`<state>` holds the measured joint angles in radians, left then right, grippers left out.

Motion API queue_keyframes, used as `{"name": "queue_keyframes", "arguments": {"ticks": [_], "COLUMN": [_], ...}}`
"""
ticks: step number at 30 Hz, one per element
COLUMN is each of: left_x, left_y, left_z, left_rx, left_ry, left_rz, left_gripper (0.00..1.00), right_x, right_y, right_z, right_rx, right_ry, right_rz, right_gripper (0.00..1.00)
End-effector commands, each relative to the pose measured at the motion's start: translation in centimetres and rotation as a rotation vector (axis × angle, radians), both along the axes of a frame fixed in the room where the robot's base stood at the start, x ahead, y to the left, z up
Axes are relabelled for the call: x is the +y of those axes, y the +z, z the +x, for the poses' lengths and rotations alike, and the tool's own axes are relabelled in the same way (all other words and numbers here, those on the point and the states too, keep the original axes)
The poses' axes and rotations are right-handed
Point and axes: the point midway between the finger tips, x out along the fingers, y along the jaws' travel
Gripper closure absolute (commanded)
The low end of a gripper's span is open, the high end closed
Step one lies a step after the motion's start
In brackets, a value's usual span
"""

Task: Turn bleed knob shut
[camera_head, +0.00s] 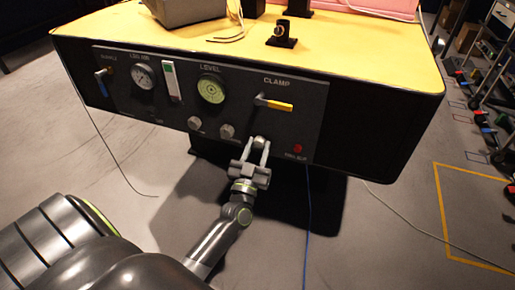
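The dark control panel (140,104) is on the front of the yellow-topped table. Two pale round knobs, a left one (195,123) and a middle one (227,131), sit low on it. A third pale knob-like shape (260,140) shows to their right, at my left gripper's fingertips. I cannot read which is the bleed knob. My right gripper is out of view.
Above the knobs are a green level dial (211,89), a yellow clamp lever (278,105) and a pressure gauge (143,77). The floor in front is mostly clear, with thin cables.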

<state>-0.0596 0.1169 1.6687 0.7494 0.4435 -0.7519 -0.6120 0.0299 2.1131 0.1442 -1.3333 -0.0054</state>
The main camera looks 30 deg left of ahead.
Motion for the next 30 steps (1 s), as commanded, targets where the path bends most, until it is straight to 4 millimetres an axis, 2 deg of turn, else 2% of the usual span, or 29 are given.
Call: {"name": "queue_keyframes", "arguments": {"ticks": [1,6,15,19,27,30], "left_x": [0.0,0.0,0.1,0.1,0.3,0.4], "left_y": [0.0,0.0,0.1,0.2,0.3,0.3], "left_z": [0.0,0.0,-0.1,-0.1,-0.1,-0.1], "left_rx": [0.000,0.000,0.010,0.026,0.077,0.098], "left_ry": [0.000,0.000,0.001,0.001,0.000,0.000], "left_rz": [0.000,0.000,0.043,0.107,0.317,0.404], "left_gripper": [0.74,0.94,0.94,0.94,0.94,0.94], "right_x": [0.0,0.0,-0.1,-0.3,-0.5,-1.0], "right_y": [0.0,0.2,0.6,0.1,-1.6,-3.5], "right_z": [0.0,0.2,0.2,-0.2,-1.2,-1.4], "right_rx": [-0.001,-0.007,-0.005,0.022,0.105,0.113], "right_ry": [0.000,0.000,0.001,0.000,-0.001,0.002], "right_rz": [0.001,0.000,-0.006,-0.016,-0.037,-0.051], "right_gripper": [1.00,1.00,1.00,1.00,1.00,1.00]}}
